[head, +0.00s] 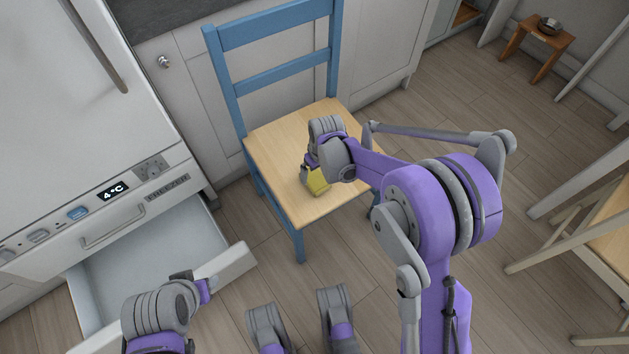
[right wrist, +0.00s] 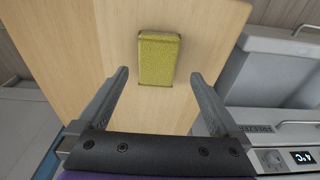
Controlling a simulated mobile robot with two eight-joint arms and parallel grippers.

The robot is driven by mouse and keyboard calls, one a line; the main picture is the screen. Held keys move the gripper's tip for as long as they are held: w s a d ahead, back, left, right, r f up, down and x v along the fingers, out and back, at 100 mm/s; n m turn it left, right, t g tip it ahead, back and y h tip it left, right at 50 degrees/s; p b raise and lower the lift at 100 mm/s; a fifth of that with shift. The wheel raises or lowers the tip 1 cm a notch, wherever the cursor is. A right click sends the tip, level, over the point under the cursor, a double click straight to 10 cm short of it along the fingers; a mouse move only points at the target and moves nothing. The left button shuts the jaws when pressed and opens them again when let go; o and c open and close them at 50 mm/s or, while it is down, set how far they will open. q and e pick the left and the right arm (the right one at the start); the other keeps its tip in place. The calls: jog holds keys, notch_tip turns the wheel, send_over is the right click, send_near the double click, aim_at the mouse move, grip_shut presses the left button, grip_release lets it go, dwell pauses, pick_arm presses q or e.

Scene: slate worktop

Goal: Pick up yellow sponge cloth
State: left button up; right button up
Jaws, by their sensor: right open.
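The yellow sponge cloth (head: 318,183) lies on the wooden seat of the blue chair in the head view. It also shows in the right wrist view (right wrist: 158,58) as a small upright-looking yellow rectangle on the bare wood. My right gripper (right wrist: 160,82) is open around empty space, its fingers apart to the left and right, with the sponge just beyond and between the fingertips' lines. In the head view my right gripper (head: 306,176) is over the seat, beside the sponge and partly hiding it. My left gripper (head: 190,283) is low at the left, near the open drawer; its fingers are hard to make out.
The blue chair (head: 268,150) has its backrest against the cabinets. An open freezer drawer (head: 150,262) juts out at the lower left. A small wooden stool (head: 533,45) with a metal bowl (head: 549,26) stands far right. Another wooden chair (head: 600,225) is at the right edge.

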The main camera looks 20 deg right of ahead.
aim_at(315, 178)
jog(key=f, duration=0.2)
jog(key=w+f+b, duration=0.1)
jog(key=f, duration=0.1)
jog(key=f+b, duration=0.1)
jog(key=f, duration=0.1)
jog(key=shift+w, duration=0.25)
jog(key=shift+c, duration=0.2)
jog(key=c, duration=1.2)
jog(key=shift+r, duration=0.1)
notch_tip(315, 178, up, 10)
jog(key=p, duration=0.3)
